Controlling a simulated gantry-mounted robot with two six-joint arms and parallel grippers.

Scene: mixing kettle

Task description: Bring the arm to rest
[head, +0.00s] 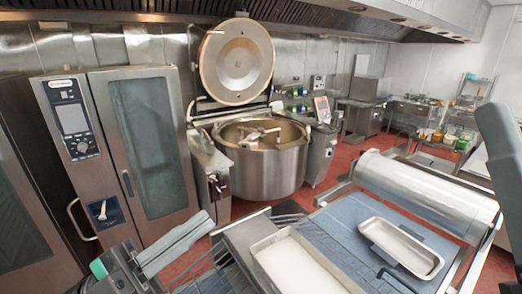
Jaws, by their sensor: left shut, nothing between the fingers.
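My left gripper (205,224) is at the lower left, in front of the oven and the kettle's base. Its two grey fingers lie together, pointing up and right, with nothing between them. The mixing kettle (265,174) stands in the middle with its round lid (237,61) raised, and a mixing arm (252,134) shows inside. A grey link of my right arm shows at the right edge; my right gripper is not in view.
A combi oven (150,150) stands at left. In front are a white-filled tray (262,243), a blue work surface (335,232) with a shallow metal pan (402,249), and a large metal cylinder (425,188). Red floor shows between them. Shelves (470,98) stand at the back right.

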